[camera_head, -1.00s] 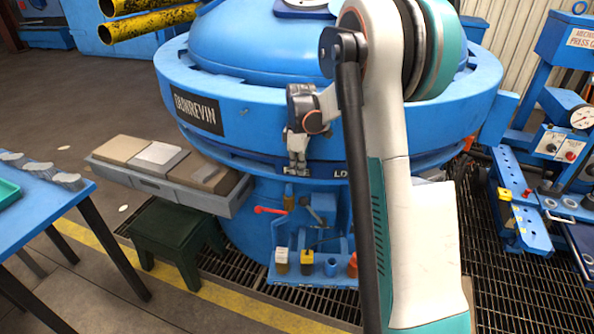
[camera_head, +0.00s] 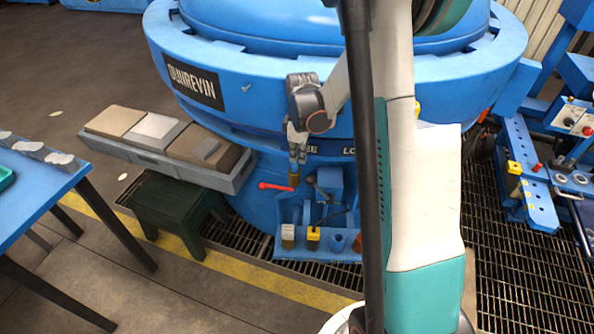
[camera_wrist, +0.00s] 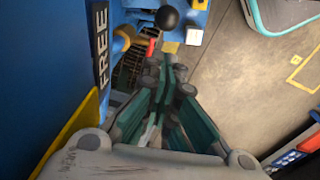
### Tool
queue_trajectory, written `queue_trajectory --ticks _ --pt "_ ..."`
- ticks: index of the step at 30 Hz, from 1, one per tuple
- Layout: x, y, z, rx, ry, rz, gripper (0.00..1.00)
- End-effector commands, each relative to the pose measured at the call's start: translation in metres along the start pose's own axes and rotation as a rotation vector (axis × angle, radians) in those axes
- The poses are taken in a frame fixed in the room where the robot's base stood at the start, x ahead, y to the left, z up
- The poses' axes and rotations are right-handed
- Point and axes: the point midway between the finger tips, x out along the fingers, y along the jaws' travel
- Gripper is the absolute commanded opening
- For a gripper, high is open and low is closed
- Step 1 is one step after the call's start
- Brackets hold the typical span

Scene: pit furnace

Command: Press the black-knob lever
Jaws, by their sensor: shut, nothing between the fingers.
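The black-knob lever shows in the wrist view as a round black ball (camera_wrist: 167,18) just beyond my fingertips, near the top edge. In the head view its small dark knob (camera_head: 311,180) seems to stand on the blue control bracket at the furnace's front, right of and slightly below my gripper. My gripper (camera_head: 298,162) points down in front of the furnace. In the wrist view my gripper (camera_wrist: 162,70) has its teal fingers closed together and empty. A gap seems to show between the fingertips and the ball; contact is not visible.
A red handle (camera_head: 276,186) lies left of the knob. Yellow (camera_head: 313,233) and white (camera_head: 288,231) blocks sit low on the bracket. The blue furnace rim (camera_head: 245,95) overhangs behind my gripper. A green stool (camera_head: 175,205) and a blue table (camera_head: 40,185) stand left.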

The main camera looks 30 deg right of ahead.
Motion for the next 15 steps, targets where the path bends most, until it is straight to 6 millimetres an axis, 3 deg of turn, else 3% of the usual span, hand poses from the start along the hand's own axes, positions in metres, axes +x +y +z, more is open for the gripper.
queue_trajectory --ticks 5,15 --pt "0.019 0.000 0.000 0.000 0.000 0.000 0.00" --pt "0.078 0.000 0.000 0.000 0.000 0.000 0.00"
